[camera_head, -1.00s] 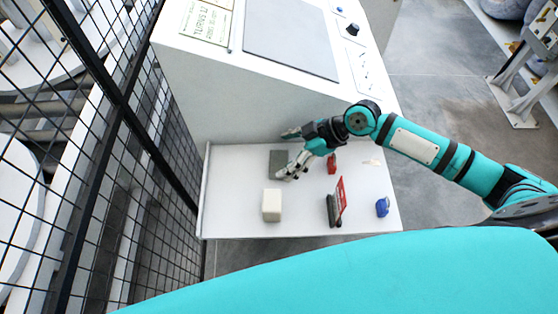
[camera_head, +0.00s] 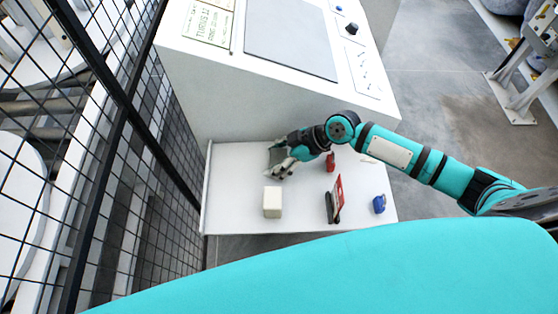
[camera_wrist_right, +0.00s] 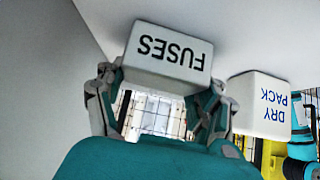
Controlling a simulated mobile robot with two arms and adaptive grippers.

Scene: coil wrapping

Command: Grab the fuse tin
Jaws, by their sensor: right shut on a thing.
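The fuse tin (camera_head: 276,156) is a grey box at the back left of the white shelf, partly covered by my right gripper (camera_head: 279,164). In the right wrist view the tin (camera_wrist_right: 167,58) shows the word FUSES upside down. There it sits between the two fingers of my right gripper (camera_wrist_right: 162,92), which is shut on it. I cannot tell whether the tin is still touching the shelf. My left gripper is not in view.
A cream box (camera_head: 272,202) stands in front of the tin; the right wrist view shows its DRY PACK label (camera_wrist_right: 273,107). A red item (camera_head: 330,162), a red and black item (camera_head: 335,200) and a blue item (camera_head: 379,204) are to the right. Black mesh fencing (camera_head: 150,150) borders the left.

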